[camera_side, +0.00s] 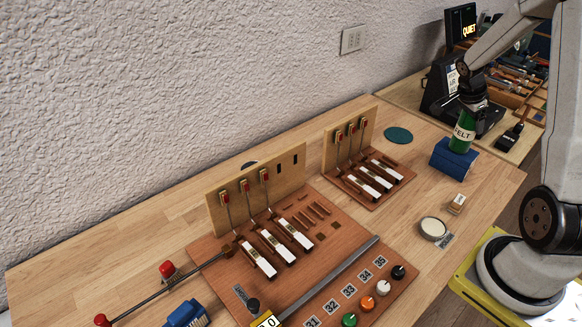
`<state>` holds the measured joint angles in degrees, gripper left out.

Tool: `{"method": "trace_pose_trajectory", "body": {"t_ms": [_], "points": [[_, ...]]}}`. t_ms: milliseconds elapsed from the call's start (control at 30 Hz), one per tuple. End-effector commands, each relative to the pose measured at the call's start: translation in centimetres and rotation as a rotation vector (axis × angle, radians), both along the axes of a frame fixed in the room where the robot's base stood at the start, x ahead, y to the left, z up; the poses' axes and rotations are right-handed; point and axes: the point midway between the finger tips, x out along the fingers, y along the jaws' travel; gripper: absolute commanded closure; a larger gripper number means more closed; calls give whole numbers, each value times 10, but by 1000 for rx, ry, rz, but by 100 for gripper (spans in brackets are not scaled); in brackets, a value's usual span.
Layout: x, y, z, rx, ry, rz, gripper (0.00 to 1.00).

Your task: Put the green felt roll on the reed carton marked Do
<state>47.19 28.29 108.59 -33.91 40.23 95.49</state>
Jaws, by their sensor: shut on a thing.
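The green felt roll (464,131), with a white band reading "ELT", stands upright in my gripper (470,97). My gripper is shut on its upper end from above. The roll's lower end is at the top of a blue block-like box (452,160) at the right of the bench; I cannot tell whether they touch. I see no readable mark on this box. A second blue object (187,315) is cut off at the bottom edge. I cannot identify a reed carton marked Do for certain.
Two piano action models with wooden backboards (236,196) (350,135) stand left of the blue box. A round cream dish (433,228) and a small pale block (457,203) lie in front of it. A green disc (398,135) lies behind. Several coloured knobs line the front board.

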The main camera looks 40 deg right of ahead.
Motion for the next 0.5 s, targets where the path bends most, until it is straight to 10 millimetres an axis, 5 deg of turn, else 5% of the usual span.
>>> {"method": "trace_pose_trajectory", "body": {"t_ms": [300,333,367,500], "points": [[0,0,-3,0,0,0,79],[0,0,-3,0,0,0,10],[0,0,-3,0,0,0,0],[0,0,-3,0,0,0,0]]}}
